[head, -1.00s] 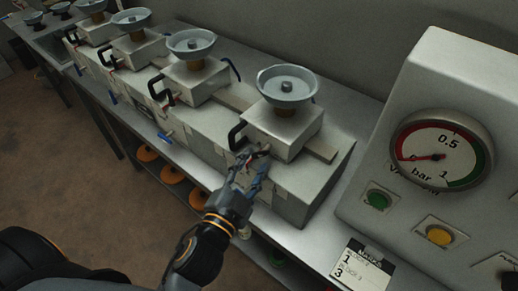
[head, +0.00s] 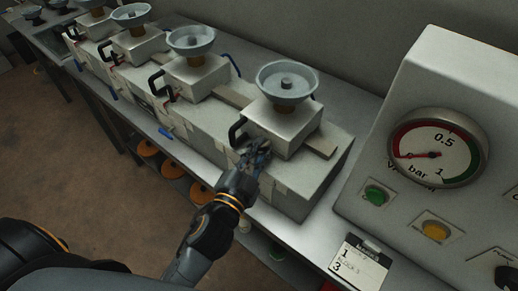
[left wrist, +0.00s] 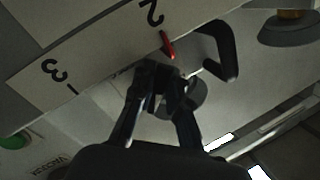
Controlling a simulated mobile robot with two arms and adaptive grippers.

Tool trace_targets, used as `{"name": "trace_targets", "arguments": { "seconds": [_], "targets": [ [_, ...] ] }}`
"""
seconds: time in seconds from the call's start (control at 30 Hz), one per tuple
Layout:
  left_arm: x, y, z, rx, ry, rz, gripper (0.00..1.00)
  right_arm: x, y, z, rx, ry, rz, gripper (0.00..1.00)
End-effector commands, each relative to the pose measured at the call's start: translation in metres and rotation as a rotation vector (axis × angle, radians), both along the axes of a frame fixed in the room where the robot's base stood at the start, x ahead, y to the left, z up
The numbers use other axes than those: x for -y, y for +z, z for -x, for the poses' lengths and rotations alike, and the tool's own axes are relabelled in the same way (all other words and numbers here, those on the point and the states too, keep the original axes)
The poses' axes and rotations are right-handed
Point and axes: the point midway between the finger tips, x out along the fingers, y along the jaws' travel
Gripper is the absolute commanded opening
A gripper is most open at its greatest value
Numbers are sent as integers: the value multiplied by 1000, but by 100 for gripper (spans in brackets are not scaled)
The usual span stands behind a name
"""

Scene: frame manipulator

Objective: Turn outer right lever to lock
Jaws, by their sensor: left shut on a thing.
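The outer right block (head: 295,128) is the nearest white block, with a grey cup (head: 287,85) on top and a black handle (head: 236,132) on its front left. My left gripper (head: 259,148) is at its lower front face, just right of that handle. In the left wrist view the gripper (left wrist: 160,76) is shut on a small dark part, likely the lever, which the fingers mostly hide. A red lever tip (left wrist: 168,46) and the black handle (left wrist: 226,52) show just beyond the fingers. My right gripper is not in view.
A control panel with a vacuum gauge (head: 437,148), a green button (head: 376,194) and a yellow button (head: 436,230) stands at the right. A label card (head: 358,266) lies before it. Similar blocks with cups (head: 191,40) stand in a row to the left.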

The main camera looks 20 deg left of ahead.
Motion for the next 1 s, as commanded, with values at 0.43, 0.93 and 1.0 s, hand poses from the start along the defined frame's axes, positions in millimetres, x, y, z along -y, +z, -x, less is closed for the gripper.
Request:
{"name": "trace_targets", "arguments": {
  "seconds": [0.43, 0.93, 1.0],
  "targets": [
    [0, 4, 1, -58, 1, 156, 0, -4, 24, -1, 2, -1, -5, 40],
    [1, 4, 1, -194, 2, 530, 0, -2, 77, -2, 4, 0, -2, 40],
    [2, 3, 1, -209, 2, 573, 0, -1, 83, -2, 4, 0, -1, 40]
  ]
}}
